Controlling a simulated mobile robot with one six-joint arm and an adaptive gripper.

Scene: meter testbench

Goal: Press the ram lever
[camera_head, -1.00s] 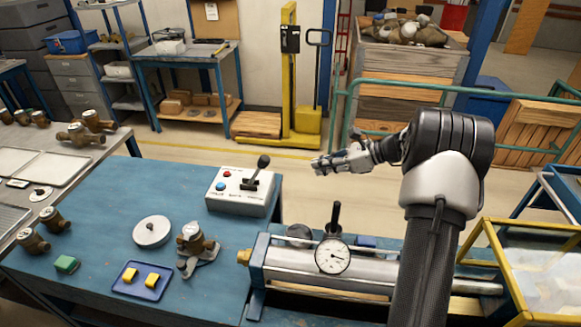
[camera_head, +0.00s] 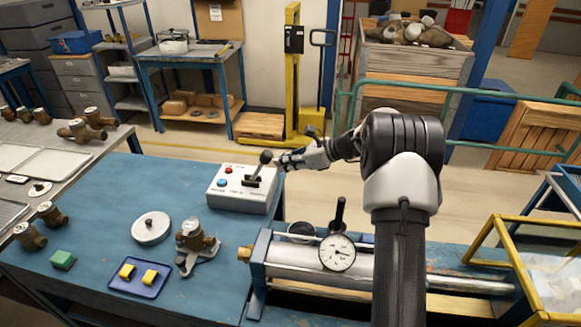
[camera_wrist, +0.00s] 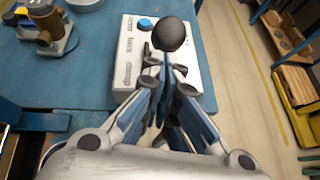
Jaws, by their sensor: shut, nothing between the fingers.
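The white control box (camera_head: 240,190) stands on the blue bench and carries a red and a blue button. Its black-knobbed lever (camera_head: 265,158) rises from the right part of the box top and leans right. In the wrist view the round black knob (camera_wrist: 168,34) is straight ahead, just past my fingertips. My gripper (camera_head: 285,160) is shut and empty, close to the right side of the knob. In the wrist view its fingertips (camera_wrist: 167,62) come together just below the knob and cover the lever's shaft. I cannot tell whether they touch it.
A bench cylinder with a dial gauge (camera_head: 337,252) lies in front of the box. A brass meter (camera_head: 195,242), a round disc (camera_head: 151,228) and a blue tray (camera_head: 139,281) with yellow blocks sit on the bench.

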